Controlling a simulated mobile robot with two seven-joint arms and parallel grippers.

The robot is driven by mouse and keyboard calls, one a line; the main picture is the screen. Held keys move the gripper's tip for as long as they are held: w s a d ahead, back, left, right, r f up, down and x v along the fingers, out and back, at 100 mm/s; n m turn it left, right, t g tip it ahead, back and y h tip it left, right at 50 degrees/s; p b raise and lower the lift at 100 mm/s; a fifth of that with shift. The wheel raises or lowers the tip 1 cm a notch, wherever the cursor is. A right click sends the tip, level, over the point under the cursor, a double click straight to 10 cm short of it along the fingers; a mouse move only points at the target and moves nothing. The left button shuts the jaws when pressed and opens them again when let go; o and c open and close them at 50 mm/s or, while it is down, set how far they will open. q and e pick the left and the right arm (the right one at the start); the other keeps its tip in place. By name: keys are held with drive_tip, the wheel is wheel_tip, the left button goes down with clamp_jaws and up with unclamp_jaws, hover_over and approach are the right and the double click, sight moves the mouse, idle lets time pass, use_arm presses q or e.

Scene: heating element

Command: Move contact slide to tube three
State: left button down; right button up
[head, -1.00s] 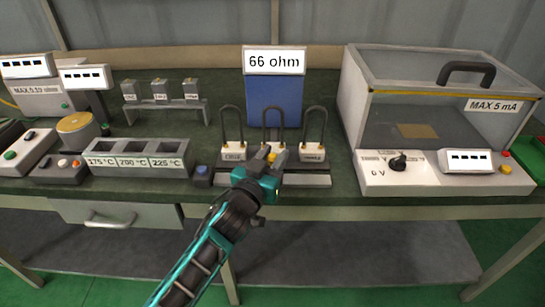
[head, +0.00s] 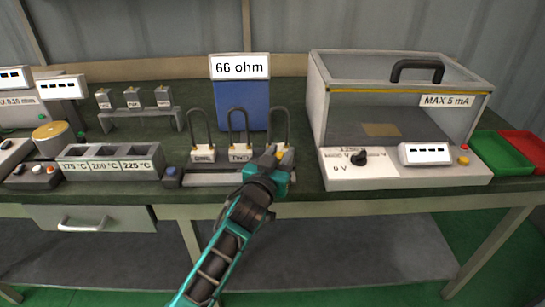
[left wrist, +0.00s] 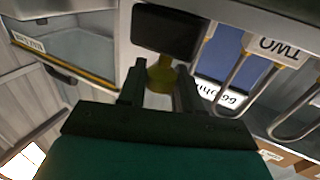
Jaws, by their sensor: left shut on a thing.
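Three looped heating tubes stand in a row on a low base (head: 205,179): tube one (head: 203,153), tube two (head: 240,153), and tube three (head: 280,113), whose lower block is mostly hidden behind my gripper. My left gripper (head: 279,160) is in front of tube three, coming from below. In the left wrist view its fingers (left wrist: 160,92) are shut on the yellow knob (left wrist: 160,76) of the contact slide, a dark block (left wrist: 166,31). The upside-down TWO label (left wrist: 279,49) lies to the right of the slide there. My right gripper is not in view.
A blue "66 ohm" panel (head: 241,103) stands behind the tubes. A clear-lidded box (head: 400,168) with a dial is at right, near my gripper. Green (head: 500,152) and red trays are far right.

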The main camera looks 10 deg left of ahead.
use_arm(q)
drive_tip(key=shift+d, duration=0.25)
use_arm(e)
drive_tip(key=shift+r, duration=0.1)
use_arm(q)
drive_tip(key=c, duration=1.2)
unclamp_jaws()
drive_tip(key=o, duration=0.4)
drive_tip(key=shift+c, duration=0.2)
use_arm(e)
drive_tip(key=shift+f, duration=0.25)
use_arm(q)
drive_tip(key=shift+s+a, duration=0.1)
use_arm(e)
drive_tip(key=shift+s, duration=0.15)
